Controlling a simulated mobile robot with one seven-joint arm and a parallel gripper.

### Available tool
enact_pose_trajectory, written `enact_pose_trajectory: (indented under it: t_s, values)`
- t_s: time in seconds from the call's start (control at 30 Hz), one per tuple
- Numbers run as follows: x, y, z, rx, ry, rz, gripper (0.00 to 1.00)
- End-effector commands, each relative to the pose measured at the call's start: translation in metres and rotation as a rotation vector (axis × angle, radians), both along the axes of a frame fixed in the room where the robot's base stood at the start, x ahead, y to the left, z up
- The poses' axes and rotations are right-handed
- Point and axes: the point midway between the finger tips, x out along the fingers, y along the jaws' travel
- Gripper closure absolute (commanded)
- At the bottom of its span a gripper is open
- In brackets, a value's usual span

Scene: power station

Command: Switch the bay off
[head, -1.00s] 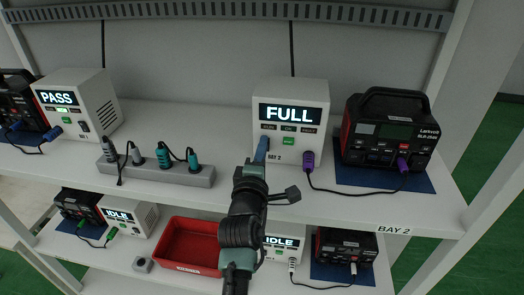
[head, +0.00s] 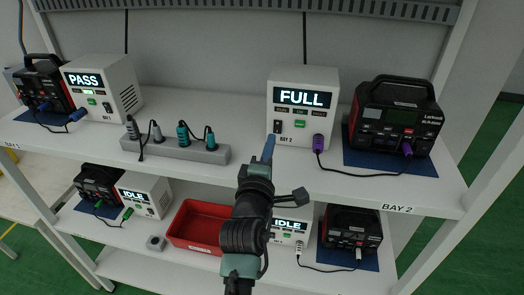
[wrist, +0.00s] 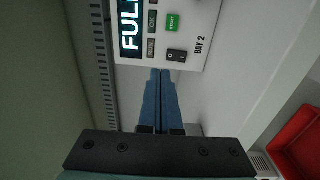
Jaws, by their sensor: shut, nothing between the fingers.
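The bay 2 unit is a white box (head: 318,88) on the upper shelf, its display (head: 301,98) reading FULL. Its black rocker switch (head: 277,127) is at the lower left of the front, with a green button (head: 299,124) to its right. The switch (wrist: 176,56) and green button (wrist: 172,23) also show in the wrist view. I cannot tell which way the rocker is pressed. My gripper (head: 268,140) has its blue fingers together and empty, just below the switch in the head view. In the wrist view its fingertips (wrist: 160,72) are beside the switch; contact is not visible.
A purple plug (head: 318,142) runs a cable to the black-red power station (head: 397,117) on a blue mat at right. A grey power strip (head: 175,149) lies left. The left unit (head: 103,88) reads PASS. Below are two IDLE units and a red bin (head: 191,238).

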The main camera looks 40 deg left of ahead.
Motion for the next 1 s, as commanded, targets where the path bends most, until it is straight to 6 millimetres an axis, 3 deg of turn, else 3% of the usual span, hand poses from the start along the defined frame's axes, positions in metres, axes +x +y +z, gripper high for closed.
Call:
enact_pose_trajectory:
  t_s: [0.2, 0.43, 1.0]
  values:
    - [-0.031, -0.020, -0.005, -0.001, 0.004, -0.001, 1.00]
    - [-0.055, -0.033, -0.003, -0.003, 0.004, 0.000, 1.00]
    - [-0.062, -0.038, -0.002, -0.003, 0.005, 0.000, 1.00]
